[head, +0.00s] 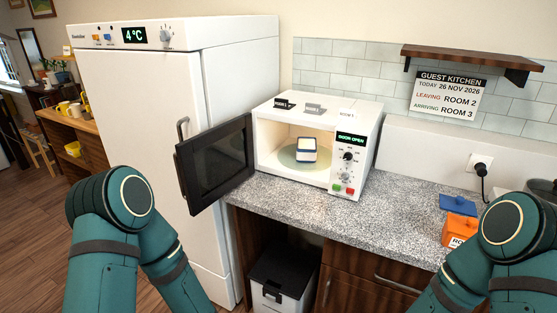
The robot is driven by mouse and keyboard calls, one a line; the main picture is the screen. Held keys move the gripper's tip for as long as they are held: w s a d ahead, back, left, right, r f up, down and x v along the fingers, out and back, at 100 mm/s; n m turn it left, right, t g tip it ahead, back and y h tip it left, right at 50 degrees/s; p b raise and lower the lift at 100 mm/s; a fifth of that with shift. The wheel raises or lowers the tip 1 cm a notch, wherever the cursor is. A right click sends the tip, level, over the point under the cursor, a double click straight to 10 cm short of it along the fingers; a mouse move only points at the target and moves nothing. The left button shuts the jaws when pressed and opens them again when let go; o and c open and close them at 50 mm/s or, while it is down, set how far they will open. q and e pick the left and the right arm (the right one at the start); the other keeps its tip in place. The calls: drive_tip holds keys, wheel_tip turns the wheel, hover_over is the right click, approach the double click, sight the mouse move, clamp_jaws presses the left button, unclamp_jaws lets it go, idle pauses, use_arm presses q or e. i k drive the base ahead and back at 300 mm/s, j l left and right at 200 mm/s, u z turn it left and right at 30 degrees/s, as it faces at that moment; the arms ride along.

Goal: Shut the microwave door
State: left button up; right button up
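The white microwave (364,140) stands on the speckled counter, and its small display reads "DOOR OPEN". Its dark door (218,163) is hinged on the left and swung wide open toward me, with a handle (182,181) along its outer left edge. Inside, a small white and blue container (306,149) sits on the round turntable (288,157). My two teal arms show in the lower left and lower right corners, both apart from the door. Neither gripper shows in the head view.
A tall white fridge (235,80) stands left of the microwave, close behind the open door. A blue lid (457,204) and an orange container (458,228) lie at the counter's right. The counter (370,207) before the microwave is clear. A black-lidded bin (283,270) stands below.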

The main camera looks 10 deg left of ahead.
sight(210, 165)
drive_tip(key=j+z, duration=0.1)
drive_tip(key=z, duration=1.45)
drive_tip(key=k+j, duration=0.15)
drive_tip(key=j, duration=0.4)
drive_tip(key=k+j, duration=0.2)
drive_tip(key=j, duration=0.4)
drive_tip(key=k+j, duration=0.15)
drive_tip(key=j, duration=0.4)
drive_tip(key=k+j, duration=0.2)
drive_tip(key=j, duration=0.35)
drive_tip(key=k+j, duration=0.15)
drive_tip(key=j, duration=0.45)
drive_tip(key=k+j+z, duration=0.1)
drive_tip(key=j, duration=0.45)
drive_tip(key=k+j, duration=0.25)
drive_tip(key=j, duration=0.3)
drive_tip(key=k+j, duration=0.2)
drive_tip(key=j, duration=0.35)
